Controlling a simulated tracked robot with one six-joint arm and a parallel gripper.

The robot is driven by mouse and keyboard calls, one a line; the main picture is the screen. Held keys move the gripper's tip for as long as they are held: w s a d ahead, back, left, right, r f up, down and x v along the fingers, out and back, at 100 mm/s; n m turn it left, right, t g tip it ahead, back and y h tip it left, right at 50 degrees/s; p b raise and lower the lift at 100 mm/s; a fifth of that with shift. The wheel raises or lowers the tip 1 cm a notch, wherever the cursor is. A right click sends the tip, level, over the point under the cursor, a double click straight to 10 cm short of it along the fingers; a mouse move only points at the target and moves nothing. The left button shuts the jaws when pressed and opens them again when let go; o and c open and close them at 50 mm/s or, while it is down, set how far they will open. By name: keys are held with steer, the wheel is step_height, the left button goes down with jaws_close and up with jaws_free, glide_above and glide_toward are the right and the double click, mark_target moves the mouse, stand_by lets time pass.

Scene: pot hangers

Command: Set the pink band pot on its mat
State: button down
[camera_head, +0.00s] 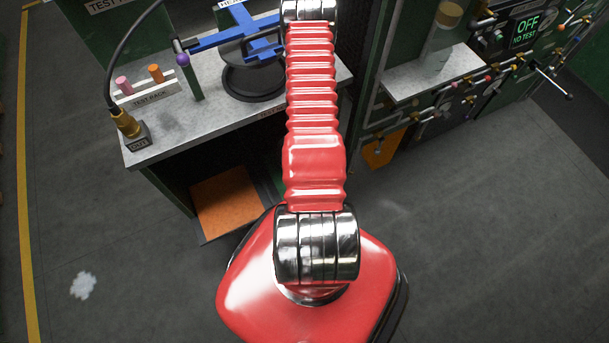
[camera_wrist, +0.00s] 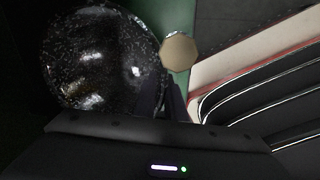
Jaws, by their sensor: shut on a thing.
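In the wrist view a dark, speckled, glossy round pot (camera_wrist: 98,60) fills the left side. I see no pink band on it. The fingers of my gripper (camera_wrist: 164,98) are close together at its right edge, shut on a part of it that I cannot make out. A tan eight-sided knob or end face (camera_wrist: 179,51) shows just beyond the fingertips. In the head view my red arm reaches up over the bench, and the gripper is out of sight. I cannot pick out the mat for certain.
In the head view a grey bench (camera_head: 190,128) bears a blue frame (camera_head: 236,36), a black round base (camera_head: 250,82) and a small plug rack (camera_head: 150,94). A green panel with valves and a shelf (camera_head: 435,75) stands right. Grey floor (camera_head: 490,230) is clear at right.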

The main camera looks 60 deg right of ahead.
steer(key=shift+f, duration=2.1)
steer(key=c, duration=1.8)
jaws_free()
steer(key=r, duration=0.8)
steer(key=s+a+r, duration=0.1)
steer(key=r, duration=0.3)
steer(key=shift+s+a, duration=0.1)
